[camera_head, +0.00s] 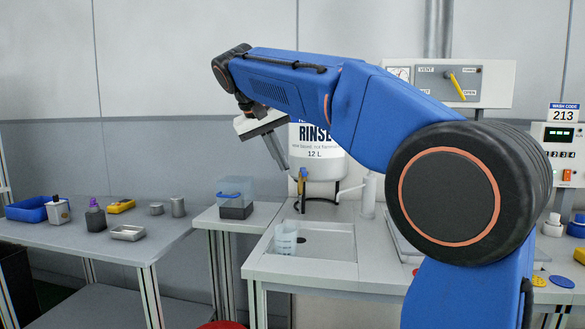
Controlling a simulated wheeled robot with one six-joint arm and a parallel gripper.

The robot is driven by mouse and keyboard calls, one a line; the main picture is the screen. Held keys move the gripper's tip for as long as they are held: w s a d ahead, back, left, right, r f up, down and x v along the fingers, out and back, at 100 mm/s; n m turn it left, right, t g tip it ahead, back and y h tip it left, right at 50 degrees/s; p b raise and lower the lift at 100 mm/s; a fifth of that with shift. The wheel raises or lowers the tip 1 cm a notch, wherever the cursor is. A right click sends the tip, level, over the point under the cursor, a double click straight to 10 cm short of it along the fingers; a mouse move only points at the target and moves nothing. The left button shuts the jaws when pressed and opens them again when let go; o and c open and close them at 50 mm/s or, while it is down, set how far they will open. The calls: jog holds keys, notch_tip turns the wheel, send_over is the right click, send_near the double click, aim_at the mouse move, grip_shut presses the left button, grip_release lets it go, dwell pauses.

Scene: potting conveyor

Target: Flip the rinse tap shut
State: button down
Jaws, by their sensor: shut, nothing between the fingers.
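The white rinse tank (318,165), labelled "RINSE 12 L", stands at the back of the sink bench, partly hidden by my arm. A small tap with an orange-brown handle (303,174) shows under its left side; whether the lever stands open or shut is too small to tell. My gripper (284,168) is shut and empty, pointing down just left of the tap, apparently in front of the tank's left edge. I cannot tell whether it touches the tank or tap. A translucent cup (285,238) stands in the sink recess (332,243) below.
A clear box with dark contents (236,205) stands on the small table left of the sink. The left bench (75,235) holds a blue tray (30,208), bottles and small tins. A vent panel with a yellow lever (458,86) and a wash code box (560,136) are at right.

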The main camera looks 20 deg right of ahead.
aim_at(304, 172)
jog(key=w+a+r+m+h, duration=0.1)
jog(key=w+a+r+m, duration=0.1)
jog(key=w+a+r, duration=0.3)
jog(key=shift+g, duration=0.3)
jog(key=shift+w+d+f, duration=0.3)
jog(key=shift+d+f, duration=1.15)
jog(key=shift+d, duration=0.4)
jog(key=shift+w+d+f, duration=0.25)
jog(key=shift+d+f, duration=1.25)
jog(key=shift+d, duration=0.4)
jog(key=shift+w+d+f, duration=0.3)
jog(key=shift+d+f, duration=1.15)
jog(key=shift+d, duration=0.4)
jog(key=shift+s, duration=0.1)
